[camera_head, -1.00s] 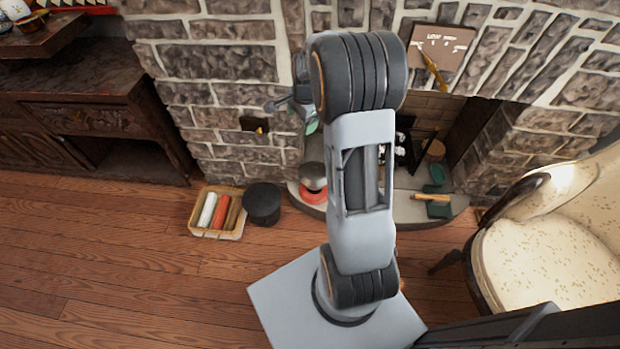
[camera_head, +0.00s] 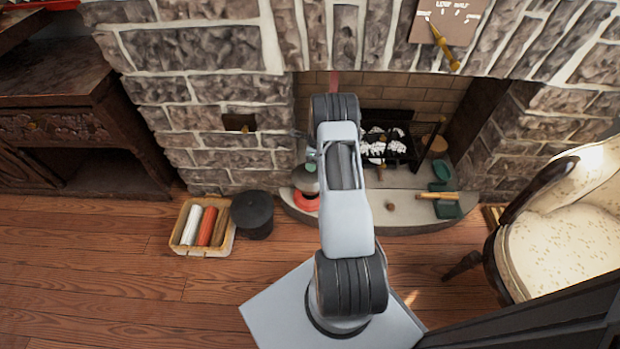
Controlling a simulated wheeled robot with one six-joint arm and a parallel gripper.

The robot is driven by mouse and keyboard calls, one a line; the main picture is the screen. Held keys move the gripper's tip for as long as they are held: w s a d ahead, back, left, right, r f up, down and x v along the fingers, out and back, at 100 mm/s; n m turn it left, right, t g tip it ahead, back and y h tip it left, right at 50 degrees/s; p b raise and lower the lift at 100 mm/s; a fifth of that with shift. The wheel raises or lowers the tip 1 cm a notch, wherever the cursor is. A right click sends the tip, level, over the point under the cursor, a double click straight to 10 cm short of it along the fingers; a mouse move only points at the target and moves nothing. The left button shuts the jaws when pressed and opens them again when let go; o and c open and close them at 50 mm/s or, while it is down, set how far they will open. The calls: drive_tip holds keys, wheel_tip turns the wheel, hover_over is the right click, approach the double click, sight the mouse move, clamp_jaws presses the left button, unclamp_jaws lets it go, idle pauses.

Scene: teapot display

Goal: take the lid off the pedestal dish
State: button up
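I cannot make out a pedestal dish or its lid for certain. A grey, rounded thing (camera_head: 307,181) stands on the left of the hearth, with a red, round part (camera_head: 305,201) at its foot; my arm partly covers it, and I cannot tell what it is. A small greenish thing (camera_head: 311,155) shows just above it, beside my arm. My arm reaches forward over the hearth toward the fireplace. My gripper is hidden behind the arm's links, so its fingers and anything in them do not show.
A basket (camera_head: 226,244) of rolls and a black lidded bin (camera_head: 253,214) stand left of the hearth (camera_head: 400,212). Green and yellow things (camera_head: 446,208) lie on its right. A cream armchair (camera_head: 560,245) stands at right, a dark wooden cabinet (camera_head: 60,130) at left. The left floor is clear.

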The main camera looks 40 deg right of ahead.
sight(310, 173)
drive_tip(key=shift+w+a+f+b, duration=0.1)
drive_tip(key=shift+f+b, duration=0.25)
drive_tip(key=shift+f, duration=0.85)
drive_tip(key=shift+w+a+f+b, duration=0.15)
drive_tip(key=shift+f+b, duration=0.25)
drive_tip(key=shift+f, duration=0.75)
drive_tip(key=shift+w+a+f+b, duration=0.1)
drive_tip(key=shift+f+b, duration=0.25)
drive_tip(key=shift+f, duration=0.85)
drive_tip(key=shift+s, duration=0.1)
clamp_jaws()
